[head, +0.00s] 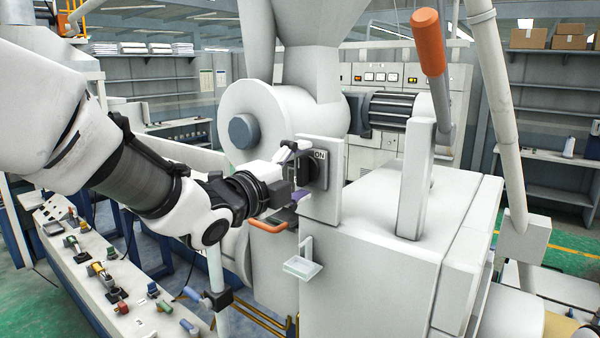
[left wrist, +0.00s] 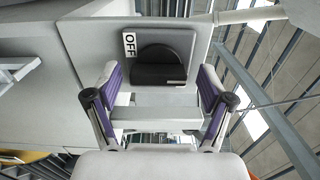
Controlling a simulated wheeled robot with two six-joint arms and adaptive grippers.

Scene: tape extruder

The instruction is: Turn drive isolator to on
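The drive isolator is a black rotary knob on a grey plate, fixed to a pale upright panel. In the head view its plate (head: 320,168) shows an ON label, and my left gripper partly covers the knob. In the left wrist view the black knob (left wrist: 160,66) lies ahead between the fingertips, with an OFF label (left wrist: 130,44) at upper left. My left gripper (head: 292,178) is in front of the panel. In the left wrist view the gripper (left wrist: 159,78) is open, one purple-padded finger on each side of the knob, with gaps visible. My right gripper is not in view.
A white machine housing (head: 375,250) stands right of the panel, with an orange-handled lever (head: 428,45) above it. An orange handle (head: 268,226) and a small clear tray (head: 302,267) are below the gripper. A control console (head: 110,280) is at lower left.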

